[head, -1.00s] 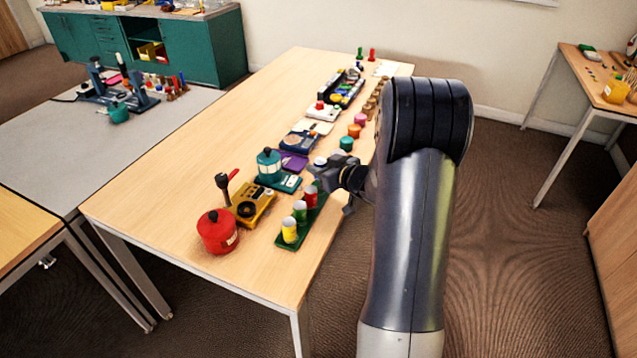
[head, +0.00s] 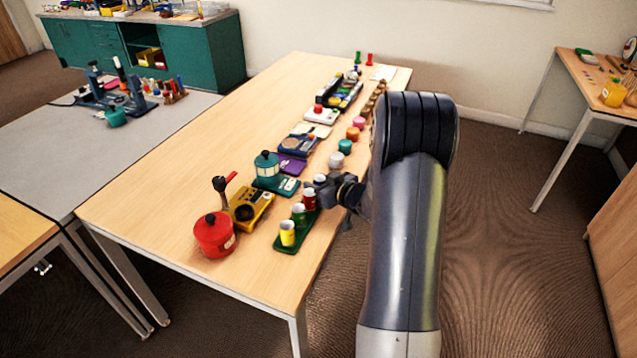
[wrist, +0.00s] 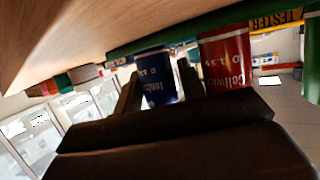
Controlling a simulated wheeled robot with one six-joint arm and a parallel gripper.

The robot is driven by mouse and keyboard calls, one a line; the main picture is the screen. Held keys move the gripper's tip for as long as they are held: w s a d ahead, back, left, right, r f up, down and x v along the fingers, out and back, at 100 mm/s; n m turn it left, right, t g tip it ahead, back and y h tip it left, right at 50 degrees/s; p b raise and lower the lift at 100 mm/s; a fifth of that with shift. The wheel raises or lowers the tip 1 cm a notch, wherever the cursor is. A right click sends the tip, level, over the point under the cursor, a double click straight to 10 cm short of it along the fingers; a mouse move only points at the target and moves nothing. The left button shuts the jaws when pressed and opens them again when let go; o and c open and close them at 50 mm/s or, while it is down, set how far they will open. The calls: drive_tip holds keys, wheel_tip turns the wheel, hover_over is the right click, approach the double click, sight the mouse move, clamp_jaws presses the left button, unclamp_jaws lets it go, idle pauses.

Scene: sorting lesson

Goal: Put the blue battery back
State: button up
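The blue battery (wrist: 158,80) is between the two dark fingers of my gripper (wrist: 160,88) in the wrist view, which looks upside down. The fingers appear closed on its sides. Its base is close to the green battery rack (head: 288,247); I cannot tell if it touches. In the head view my gripper (head: 318,183) is at the rack's far end and the blue battery is hidden. The rack holds a yellow battery (head: 287,233), a green battery (head: 298,214) and a red battery (head: 309,199). The red battery (wrist: 227,62) stands right beside the blue one in the wrist view.
A yellow tester (head: 250,206), a red pot (head: 214,235) and a teal lantern-like object (head: 266,166) stand left of the rack. Several coloured jars, such as a white jar (head: 336,160), line the table's right edge beyond my gripper. The left of the table (head: 160,190) is clear.

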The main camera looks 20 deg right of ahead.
drive_tip(key=shift+r, duration=0.15)
drive_tip(key=shift+s+d+r, duration=0.15)
drive_tip(key=shift+s, duration=0.1)
drive_tip(key=p+v, duration=0.1)
drive_tip(key=v, duration=1)
drive_tip(key=shift+s, duration=0.25)
